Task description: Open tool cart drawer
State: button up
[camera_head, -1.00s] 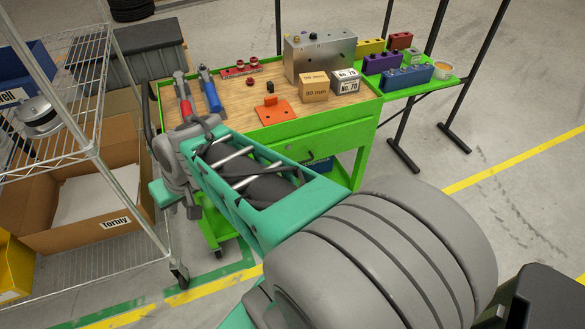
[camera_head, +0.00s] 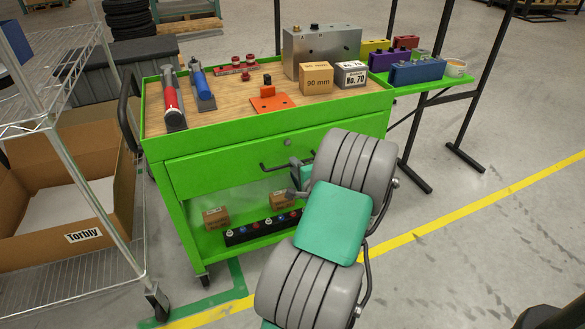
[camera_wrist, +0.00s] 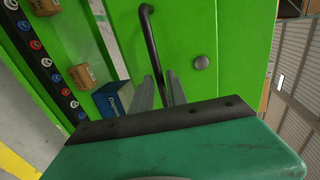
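The green tool cart (camera_head: 190,218) has a drawer (camera_head: 210,172) below its top, and the drawer front looks flush with the cart. Its dark bar handle (camera_head: 268,166) is partly hidden by my arm in the head view. In the wrist view the handle (camera_wrist: 151,45) runs down toward the gap between my fingers. My gripper (camera_wrist: 160,84) is at the handle, with its two grey fingers apart and the bar seen between them. I cannot tell whether either finger touches it. In the head view my gripper (camera_head: 300,166) is mostly hidden.
A round lock (camera_head: 287,142) sits above the handle. Boxes (camera_head: 216,217) and a dark strip (camera_head: 250,232) lie on the lower shelf. Tools and boxes stand on the wooden top. A wire rack (camera_head: 95,200) stands left; open floor lies right.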

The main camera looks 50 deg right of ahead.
jog(key=shift+x, duration=1.15)
grip_shut()
jog(key=shift+a, duration=0.1)
dwell(0.4)
